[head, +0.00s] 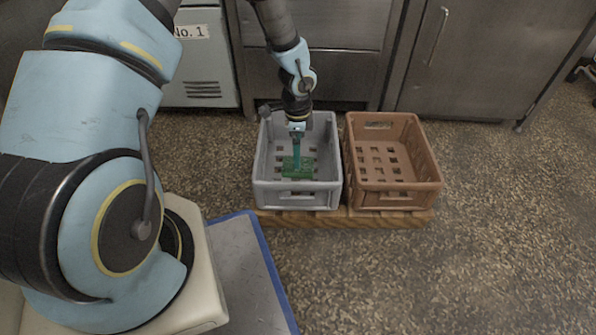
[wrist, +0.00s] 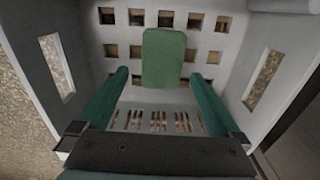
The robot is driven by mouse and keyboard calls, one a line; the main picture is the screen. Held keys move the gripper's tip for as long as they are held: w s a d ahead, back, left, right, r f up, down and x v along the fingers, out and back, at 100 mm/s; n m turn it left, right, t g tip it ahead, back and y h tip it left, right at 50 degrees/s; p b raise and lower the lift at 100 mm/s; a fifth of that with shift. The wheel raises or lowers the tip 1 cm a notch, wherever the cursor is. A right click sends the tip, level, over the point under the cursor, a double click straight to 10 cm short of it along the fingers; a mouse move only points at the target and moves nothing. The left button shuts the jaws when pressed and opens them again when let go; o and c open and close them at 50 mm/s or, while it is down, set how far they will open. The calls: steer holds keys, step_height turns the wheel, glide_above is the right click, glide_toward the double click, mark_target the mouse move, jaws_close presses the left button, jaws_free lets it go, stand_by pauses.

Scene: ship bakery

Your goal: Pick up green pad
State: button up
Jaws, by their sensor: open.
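The green pad (head: 297,166) lies inside the grey crate (head: 297,196), on its floor, in the head view. In the wrist view the green pad (wrist: 163,58) is a flat rounded rectangle, ahead of my fingers and between their lines. My gripper (head: 297,158) reaches down into the grey crate from above, and its teal fingers cover part of the pad in the head view. In the wrist view my gripper (wrist: 163,76) has its two fingers wide apart with nothing between them. I cannot tell the exact gap between fingertips and pad.
A brown crate (head: 396,197), empty, stands right of the grey crate. Both rest on a wooden pallet (head: 345,218). Steel cabinets (head: 480,70) stand close behind. The grey crate's walls surround my gripper. Speckled floor (head: 450,270) is free in front and to the right.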

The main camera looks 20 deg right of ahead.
step_height(320, 180, down, 6)
steer(key=b, duration=0.4)
steer(key=shift+w+d, duration=0.15)
steer(key=shift+r, duration=0.1)
steer(key=shift+c, duration=0.2)
steer(key=c, duration=1.1)
step_height(320, 180, up, 10)
steer(key=p, duration=0.5)
steer(key=shift+p, duration=0.4)
